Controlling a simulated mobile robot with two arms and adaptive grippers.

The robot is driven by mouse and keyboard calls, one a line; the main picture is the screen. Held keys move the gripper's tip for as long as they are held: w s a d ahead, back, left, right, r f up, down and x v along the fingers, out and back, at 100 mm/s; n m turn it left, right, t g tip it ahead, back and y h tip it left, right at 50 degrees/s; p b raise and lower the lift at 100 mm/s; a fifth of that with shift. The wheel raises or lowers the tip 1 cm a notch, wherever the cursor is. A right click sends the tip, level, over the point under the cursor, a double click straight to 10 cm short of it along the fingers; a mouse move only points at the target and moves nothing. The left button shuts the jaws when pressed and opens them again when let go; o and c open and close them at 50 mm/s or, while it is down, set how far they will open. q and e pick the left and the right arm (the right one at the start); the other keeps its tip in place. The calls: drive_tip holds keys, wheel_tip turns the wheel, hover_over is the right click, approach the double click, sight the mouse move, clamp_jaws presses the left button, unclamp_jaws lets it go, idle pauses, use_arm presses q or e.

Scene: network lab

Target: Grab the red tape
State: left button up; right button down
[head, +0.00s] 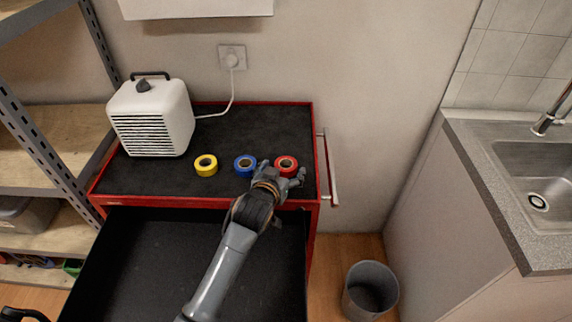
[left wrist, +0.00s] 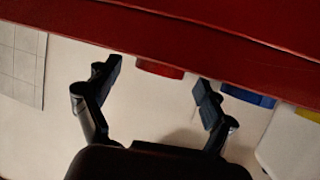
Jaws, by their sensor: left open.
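The red tape (head: 294,160) lies flat on the black top of the red tool cabinet, at the right end of a row of three rolls. My left gripper (head: 282,174) is open at the cabinet's front edge, with its fingers just in front of the red tape.
The blue tape (head: 239,164) lies just left of the red one, and the yellow tape (head: 200,168) farther left. A white heater (head: 152,118) stands at the back left. An open black drawer (head: 150,255) juts out below. A grey bin (head: 370,301) stands right.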

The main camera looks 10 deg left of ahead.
use_arm(q)
drive_tip(key=shift+x, duration=1.15)
drive_tip(key=shift+w+f, duration=0.1)
drive_tip(key=shift+w, duration=0.15)
drive_tip(key=shift+c, duration=0.4)
drive_tip(key=c, duration=1)
use_arm(e)
drive_tip(key=shift+s+d+r, duration=0.2)
drive_tip(key=shift+s+d, duration=0.05)
drive_tip(key=shift+d, duration=0.25)
drive_tip(key=shift+r, duration=0.1)
